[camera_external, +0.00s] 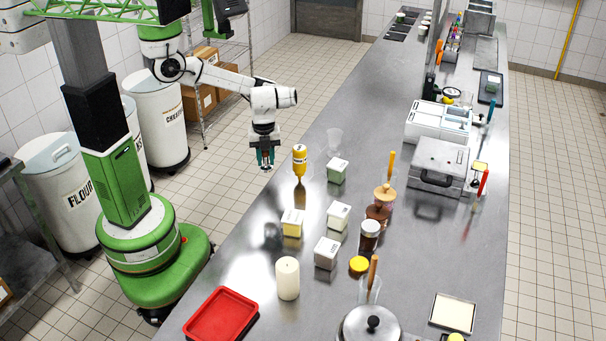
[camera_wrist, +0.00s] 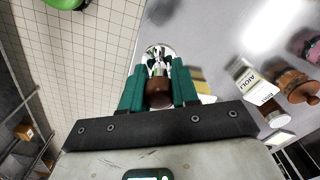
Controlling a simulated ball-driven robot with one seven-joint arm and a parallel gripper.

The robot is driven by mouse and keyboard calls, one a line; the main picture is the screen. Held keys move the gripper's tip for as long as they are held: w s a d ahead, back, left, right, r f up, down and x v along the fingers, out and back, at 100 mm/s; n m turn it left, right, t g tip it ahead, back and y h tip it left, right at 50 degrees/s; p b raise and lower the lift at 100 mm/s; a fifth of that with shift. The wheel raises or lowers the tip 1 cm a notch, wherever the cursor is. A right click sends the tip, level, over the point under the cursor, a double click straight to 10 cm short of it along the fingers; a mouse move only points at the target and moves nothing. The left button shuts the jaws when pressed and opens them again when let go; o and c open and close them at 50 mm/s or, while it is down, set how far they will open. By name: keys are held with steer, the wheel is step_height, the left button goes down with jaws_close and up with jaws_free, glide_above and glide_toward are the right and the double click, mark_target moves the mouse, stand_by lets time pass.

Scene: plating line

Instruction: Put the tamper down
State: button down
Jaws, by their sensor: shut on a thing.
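The tamper shows in the wrist view, with a brown handle (camera_wrist: 158,94) and a shiny metal base (camera_wrist: 158,52) beyond it. My gripper (camera_wrist: 159,78) has its green fingers shut on the handle, one on each side. In the outside view my gripper (camera_external: 265,163) points down beside the left edge of the steel counter (camera_external: 310,210), left of a yellow bottle (camera_external: 299,161). The tamper is too small there to make out clearly. I cannot tell whether its base touches anything.
Labelled cartons stand on the counter: green (camera_external: 337,171), white (camera_external: 339,216), yellow (camera_external: 292,223) and grey-white (camera_external: 327,253). A clear cup (camera_external: 334,140) stands behind the bottle. A white cylinder (camera_external: 288,278) and a red tray (camera_external: 222,316) are nearer the front. Bare steel lies between them.

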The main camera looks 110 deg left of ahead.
steer(key=shift+w+a, duration=0.25)
steer(key=shift+a, duration=0.05)
steer(key=w+f, duration=0.3)
steer(key=w, duration=0.1)
steer(key=w+f, duration=0.2)
steer(key=w, duration=0.2)
steer(key=w+f+p, duration=0.1)
steer(key=w+f, duration=0.2)
steer(key=w, duration=0.1)
steer(key=shift+w+d+f, duration=0.1)
steer(key=shift+w+f, duration=0.15)
steer(key=shift+f, duration=0.05)
steer(key=shift+w+f, duration=0.4)
steer(key=shift+f, duration=0.05)
steer(key=shift+w+f+p, duration=0.15)
steer(key=shift+f+p, duration=0.45)
steer(key=shift+f, duration=1.15)
steer(key=shift+f, duration=0.15)
steer(key=c, duration=0.8)
jaws_free()
steer(key=shift+c, duration=0.2)
